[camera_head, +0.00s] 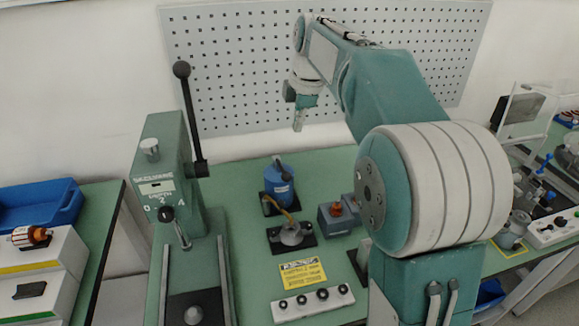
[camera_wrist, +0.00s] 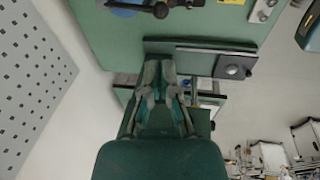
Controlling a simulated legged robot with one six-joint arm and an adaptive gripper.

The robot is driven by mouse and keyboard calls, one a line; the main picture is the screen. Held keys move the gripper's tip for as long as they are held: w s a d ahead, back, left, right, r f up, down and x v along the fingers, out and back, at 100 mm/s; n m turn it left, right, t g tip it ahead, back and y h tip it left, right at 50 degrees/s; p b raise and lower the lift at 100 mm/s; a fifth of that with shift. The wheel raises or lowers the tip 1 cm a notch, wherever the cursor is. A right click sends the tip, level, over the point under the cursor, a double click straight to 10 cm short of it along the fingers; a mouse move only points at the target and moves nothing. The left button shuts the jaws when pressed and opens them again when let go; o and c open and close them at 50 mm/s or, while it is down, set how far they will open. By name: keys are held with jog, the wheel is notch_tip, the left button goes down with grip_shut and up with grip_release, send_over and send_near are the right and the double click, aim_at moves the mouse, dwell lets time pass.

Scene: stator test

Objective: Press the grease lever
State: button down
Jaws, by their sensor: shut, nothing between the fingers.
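A blue grease canister (camera_head: 279,182) stands on a dark base at the middle of the green bench in the head view. A small dark knob shows at its top, and a yellow hose runs from it to a grey round fitting (camera_head: 291,234) on a black plate. Which part is the grease lever is too small to tell. My gripper (camera_head: 298,124) is shut and empty, pointing down in the air above and behind the canister, apart from it. In the wrist view my closed fingers (camera_wrist: 163,75) show over the bench edge; blue and black parts (camera_wrist: 158,8) show at the top.
A green press (camera_head: 165,175) with a long black-knobbed handle (camera_head: 182,70) stands left of the canister. A blue-grey box (camera_head: 338,218), a yellow label (camera_head: 302,273) and a white button strip (camera_head: 313,303) lie nearby. A perforated panel (camera_head: 240,70) is behind.

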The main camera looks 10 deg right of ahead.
aim_at(287, 173)
jog(key=f, duration=0.4)
jog(key=w+a+f, duration=0.1)
jog(key=f, duration=0.4)
jog(key=w+f, duration=0.1)
jog(key=f, duration=0.3)
jog(key=shift+w+a+f, duration=0.15)
jog(key=shift+a+f, duration=0.15)
jog(key=shift+f, duration=0.05)
